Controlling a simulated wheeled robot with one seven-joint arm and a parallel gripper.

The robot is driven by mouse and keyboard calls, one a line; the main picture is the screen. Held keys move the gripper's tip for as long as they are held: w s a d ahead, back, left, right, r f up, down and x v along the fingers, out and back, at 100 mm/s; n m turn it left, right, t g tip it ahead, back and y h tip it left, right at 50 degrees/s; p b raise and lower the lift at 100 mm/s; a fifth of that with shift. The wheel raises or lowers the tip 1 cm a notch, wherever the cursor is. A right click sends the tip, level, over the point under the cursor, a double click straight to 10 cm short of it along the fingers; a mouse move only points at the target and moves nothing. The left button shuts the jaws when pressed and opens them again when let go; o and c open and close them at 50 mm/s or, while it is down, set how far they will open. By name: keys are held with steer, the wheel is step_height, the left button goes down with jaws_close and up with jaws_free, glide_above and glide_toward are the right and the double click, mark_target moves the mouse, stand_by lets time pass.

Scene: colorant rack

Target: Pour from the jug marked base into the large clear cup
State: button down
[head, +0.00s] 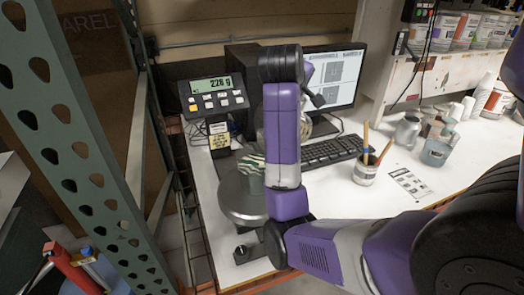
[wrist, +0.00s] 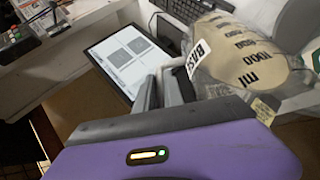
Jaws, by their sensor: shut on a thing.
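The clear jug (wrist: 235,62) fills the upper right of the wrist view, with a white BASE label (wrist: 199,52) and large dark volume markings. My gripper (wrist: 168,82) is shut on the jug at its near side. In the head view my arm covers most of the jug, and a clear edge (head: 323,126) shows to its right. Below it, a clear cup (head: 251,171) with dark green and whitish streaks stands on the round scale pan (head: 238,207), partly behind my arm. I cannot see the jug's mouth or any stream.
The scale display (head: 213,92) reads about 226 g. A monitor (head: 340,80) and keyboard (head: 340,151) stand behind. A cup with sticks (head: 365,175), a grey metal can (head: 407,132) and a blue-grey container (head: 435,152) are to the right. A green perforated upright (head: 75,150) borders the left.

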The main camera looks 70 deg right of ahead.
steer(key=shift+w+a+r+h+b, duration=0.35)
steer(key=shift+a+h+b, duration=0.3)
steer(key=shift+b, duration=0.75)
stand_by(3.1)
